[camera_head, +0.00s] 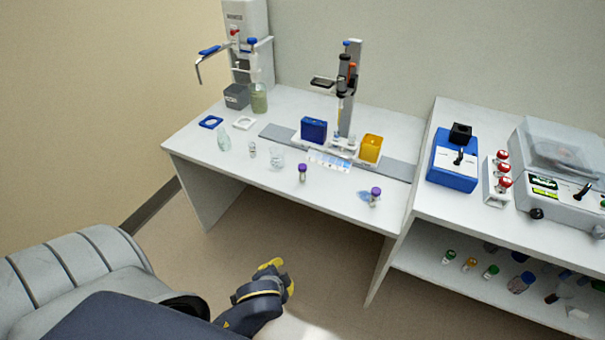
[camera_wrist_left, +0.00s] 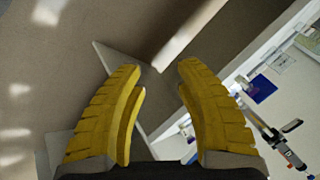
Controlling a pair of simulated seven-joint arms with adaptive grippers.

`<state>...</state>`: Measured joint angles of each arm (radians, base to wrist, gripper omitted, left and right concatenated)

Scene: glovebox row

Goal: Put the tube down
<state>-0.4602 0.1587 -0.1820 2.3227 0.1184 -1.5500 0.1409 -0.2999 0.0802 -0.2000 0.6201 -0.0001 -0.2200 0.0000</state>
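My left gripper (camera_head: 279,277) is low in front of the white bench, over the floor. In the left wrist view its two yellow fingers (camera_wrist_left: 161,92) stand apart with nothing between them. A purple-capped tube (camera_head: 302,173) stands on the bench near its front edge. A second purple-capped tube (camera_head: 375,197) stands further right, beside a small blue patch. Both are well away from my gripper. I cannot tell which tube the task means. My right gripper is not in view.
The white bench (camera_head: 200,165) holds a glass flask (camera_head: 223,139), a beaker (camera_head: 276,158), a blue box (camera_head: 313,130), a yellow box (camera_head: 370,148) and a pipette stand (camera_head: 345,105). A blue device (camera_head: 452,165) stands on the right bench, above a shelf of bottles.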

